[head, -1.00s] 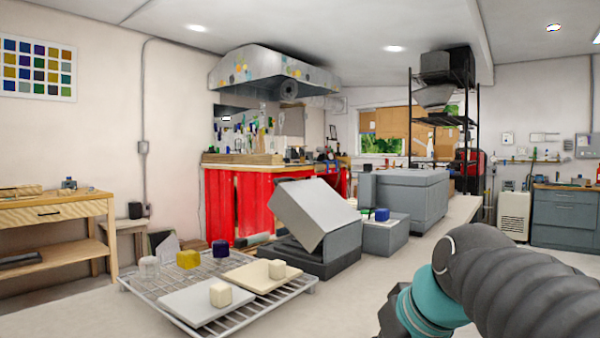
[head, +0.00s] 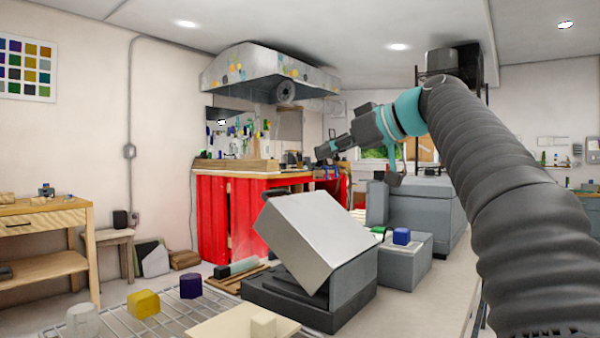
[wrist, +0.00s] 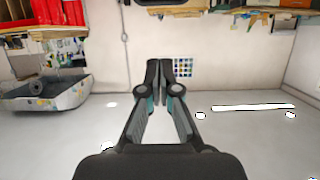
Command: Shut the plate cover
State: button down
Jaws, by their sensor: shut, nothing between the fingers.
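The plate cover (head: 312,238) is a light grey box-shaped lid, tilted up on a dark grey base (head: 262,300). It stands open at a steep angle. My gripper (head: 322,151) is raised above and behind the cover in the head picture, pointing left, with no contact visible. Its fingers are closed together and empty in the wrist view (wrist: 168,75). That view looks upside down and shows wall and ceiling, not the cover.
A grey block (head: 405,262) carrying a blue cube (head: 401,236) stands right of the cover. A wire rack (head: 110,322) at front left holds a yellow cube (head: 144,304), a purple piece (head: 191,285), a clear piece (head: 83,320) and a cream plate (head: 225,326).

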jog(key=x, duration=1)
jog(key=shift+f, duration=0.1)
jog(key=shift+w+a+f, duration=0.1)
jog(key=shift+a+f, duration=0.05)
jog(key=shift+f, duration=0.4)
jog(key=shift+w+a+f, duration=0.1)
jog(key=shift+a+f, duration=0.05)
jog(key=shift+f, duration=0.45)
jog(key=shift+w+a+f, duration=0.2)
jog(key=shift+f, duration=0.35)
jog(key=shift+a, duration=0.1)
